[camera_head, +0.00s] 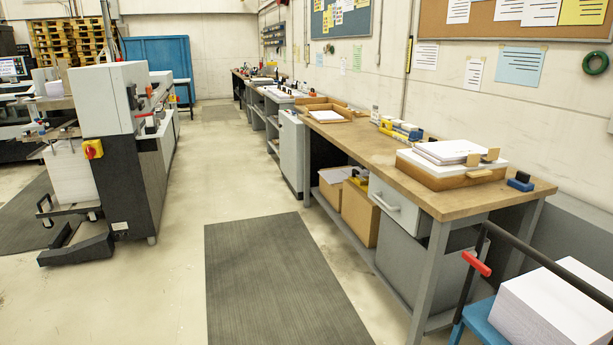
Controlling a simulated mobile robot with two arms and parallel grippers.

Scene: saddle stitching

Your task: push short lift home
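A wooden tray (432,178) sits on the near part of the workbench (385,165). White paper lifts (450,151) lie in it, a smaller one on top of a wider one. Two small tan wooden pieces (492,155) stand at the right side of the papers. A tall white paper stack (548,315) rests on a blue trolley at the lower right, cut off by the frame edge. I cannot tell which stack is the short lift. Neither of my grippers is in view.
A dark blue block (521,182) lies near the bench's right end. Yellow and blue items (400,128) and another tray (326,117) stand farther along. The trolley's black handle (540,262) rises before the bench. The floor mat (275,285) is clear. A grey machine (112,98) stands left.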

